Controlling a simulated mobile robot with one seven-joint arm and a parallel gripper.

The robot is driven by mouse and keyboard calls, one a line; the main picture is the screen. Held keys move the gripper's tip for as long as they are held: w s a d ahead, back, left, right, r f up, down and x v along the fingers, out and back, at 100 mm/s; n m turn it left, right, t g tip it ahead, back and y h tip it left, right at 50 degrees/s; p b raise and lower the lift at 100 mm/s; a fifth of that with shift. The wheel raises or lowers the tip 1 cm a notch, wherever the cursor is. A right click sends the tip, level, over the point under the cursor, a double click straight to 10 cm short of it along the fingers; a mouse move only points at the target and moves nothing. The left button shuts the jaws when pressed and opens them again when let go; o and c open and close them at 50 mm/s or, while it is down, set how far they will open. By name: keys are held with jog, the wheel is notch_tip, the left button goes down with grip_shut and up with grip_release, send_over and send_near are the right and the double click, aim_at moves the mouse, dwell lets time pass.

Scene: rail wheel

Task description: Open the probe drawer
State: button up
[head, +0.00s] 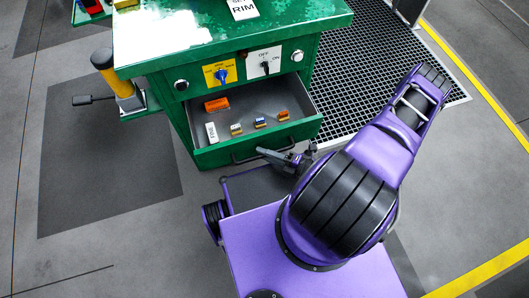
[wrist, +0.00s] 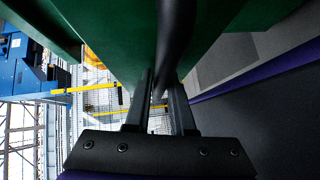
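The green cabinet (head: 180,125) has its drawer (head: 298,92) pulled out, so the grey inside is in view. A dark bar handle (head: 242,158) runs along the green drawer front. My gripper (head: 264,153) is at the middle of this handle, low in front of the drawer. In the wrist view, the dark handle (wrist: 176,35) passes between the two fingertips of my gripper (wrist: 160,88), which close in on both its sides. The exact contact is partly hidden.
The drawer holds an orange block (head: 216,104), a white tag (head: 211,132) and several small coloured pieces. A yellow panel (head: 219,74) and a white switch panel (head: 264,62) sit above it. A yellow post (head: 122,88) stands left. Floor grating (head: 365,75) lies right.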

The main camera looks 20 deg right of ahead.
jog(key=o, duration=0.3)
jog(key=shift+o, duration=0.2)
jog(key=v, duration=1.7)
jog(key=shift+s, duration=0.2)
jog(key=shift+s+d, duration=0.1)
jog(key=shift+d, duration=0.1)
